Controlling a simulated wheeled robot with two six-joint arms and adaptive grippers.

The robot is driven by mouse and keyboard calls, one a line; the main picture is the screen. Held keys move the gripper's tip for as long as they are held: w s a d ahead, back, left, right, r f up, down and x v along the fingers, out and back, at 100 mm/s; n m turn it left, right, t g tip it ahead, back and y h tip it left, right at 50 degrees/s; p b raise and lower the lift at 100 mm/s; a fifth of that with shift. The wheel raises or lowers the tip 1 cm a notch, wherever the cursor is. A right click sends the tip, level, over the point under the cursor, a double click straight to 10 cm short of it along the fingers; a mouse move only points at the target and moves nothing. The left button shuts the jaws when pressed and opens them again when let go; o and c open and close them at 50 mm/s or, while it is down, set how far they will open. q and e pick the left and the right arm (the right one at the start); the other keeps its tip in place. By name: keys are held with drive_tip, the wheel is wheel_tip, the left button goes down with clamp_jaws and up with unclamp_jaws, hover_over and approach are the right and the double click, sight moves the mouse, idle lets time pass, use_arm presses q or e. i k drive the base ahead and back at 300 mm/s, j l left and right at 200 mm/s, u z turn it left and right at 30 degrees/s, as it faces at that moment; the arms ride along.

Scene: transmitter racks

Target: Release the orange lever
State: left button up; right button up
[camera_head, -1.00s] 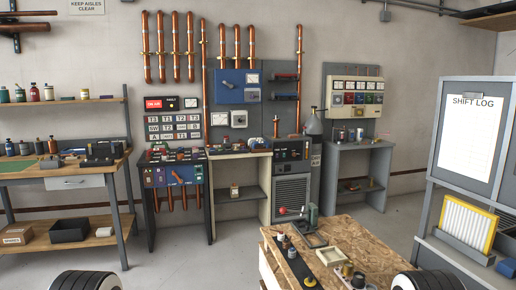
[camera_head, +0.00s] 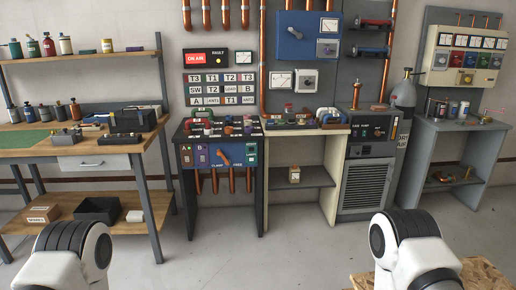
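The orange lever (camera_head: 224,154) sits on the blue front panel (camera_head: 208,162) of a dark console left of centre. The lever is tilted, with its upper end leaning left. Words below it seem to read "CLAMP" on the left and "FREE" on the right. Only white and dark ringed parts of my two arms show, at the bottom left and bottom right. Neither gripper is in view, and nothing of mine touches the lever.
A wooden workbench (camera_head: 75,165) stands left of the console. A cream-sided bench (camera_head: 328,178) and a grey cabinet (camera_head: 368,180) stand to its right. A chipboard top (camera_head: 485,275) shows at the bottom right. The floor (camera_head: 250,258) before the console is clear.

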sight(219, 153)
drive_tip(key=i+z, duration=0.15)
drive_tip(key=i, duration=0.3)
drive_tip(key=i+j+z, duration=0.15)
drive_tip(key=i, duration=0.3)
drive_tip(key=i+j+z, duration=0.15)
drive_tip(key=i, duration=0.3)
drive_tip(key=i+j+z, duration=0.15)
drive_tip(key=i, duration=0.3)
drive_tip(key=i+j+z, duration=0.15)
drive_tip(key=i+j, duration=0.15)
drive_tip(key=i, duration=0.15)
drive_tip(key=i+j+z, duration=0.2)
drive_tip(key=u, duration=1.2)
